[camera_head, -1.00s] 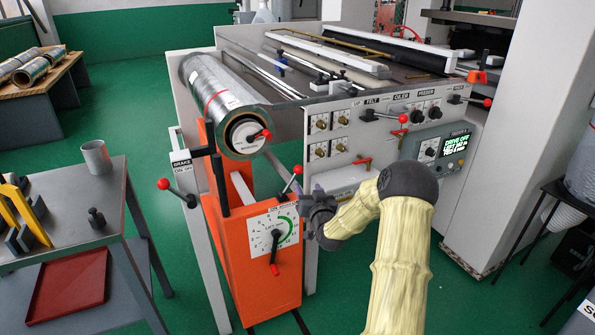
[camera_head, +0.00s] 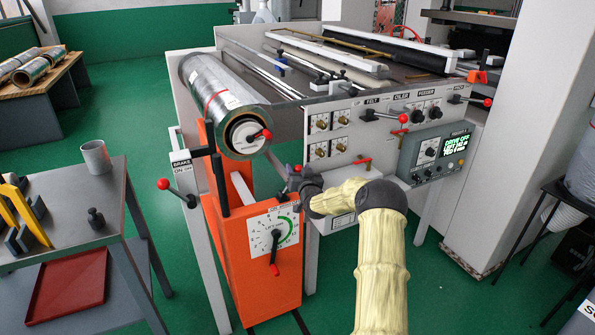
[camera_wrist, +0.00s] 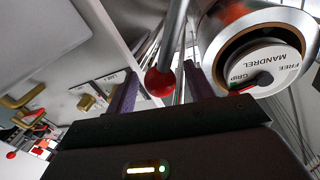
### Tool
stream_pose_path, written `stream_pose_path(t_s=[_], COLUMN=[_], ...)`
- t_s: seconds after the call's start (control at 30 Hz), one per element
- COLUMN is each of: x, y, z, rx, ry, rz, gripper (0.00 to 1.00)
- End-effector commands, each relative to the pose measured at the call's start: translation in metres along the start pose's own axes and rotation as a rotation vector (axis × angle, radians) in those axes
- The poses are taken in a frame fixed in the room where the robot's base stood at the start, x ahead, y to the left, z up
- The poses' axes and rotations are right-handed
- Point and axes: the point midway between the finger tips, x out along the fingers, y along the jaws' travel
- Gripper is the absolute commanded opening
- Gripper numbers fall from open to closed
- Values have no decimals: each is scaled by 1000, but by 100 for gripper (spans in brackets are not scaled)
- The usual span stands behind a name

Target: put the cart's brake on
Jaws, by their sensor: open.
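The orange cart (camera_head: 228,240) stands at the left end of the machine under a foil roll (camera_head: 222,95). Its front has a dial plate (camera_head: 258,226) with a red-tipped pointer hanging down. A lever with a red ball knob (camera_wrist: 158,82) rises by the cart's right top edge. My gripper (camera_head: 299,182) is at this lever in the head view and hides most of it. In the wrist view my open gripper (camera_wrist: 160,92) has the knob between or just beyond its two purple fingers, not clamped. A separate red-knobbed lever (camera_head: 163,184) sits beside the BRAKE ON/OFF label (camera_head: 181,164).
The roll's mandrel end (camera_wrist: 262,68), marked GRIP and FREE, is close on the right in the wrist view. The machine's panel (camera_head: 405,110) carries several levers and knobs. A grey table (camera_head: 110,190) with a mug stands at left.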

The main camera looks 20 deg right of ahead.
Motion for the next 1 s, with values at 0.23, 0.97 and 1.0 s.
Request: stream_pose_path(t_s=[0.23,0.97,1.0], x=[7,6,6], y=[-1,-2,-3], z=[0,0,0], rx=[0,-14,-21], ry=[1,2,3], rz=[-1,-2,-2], gripper=[53,0,0])
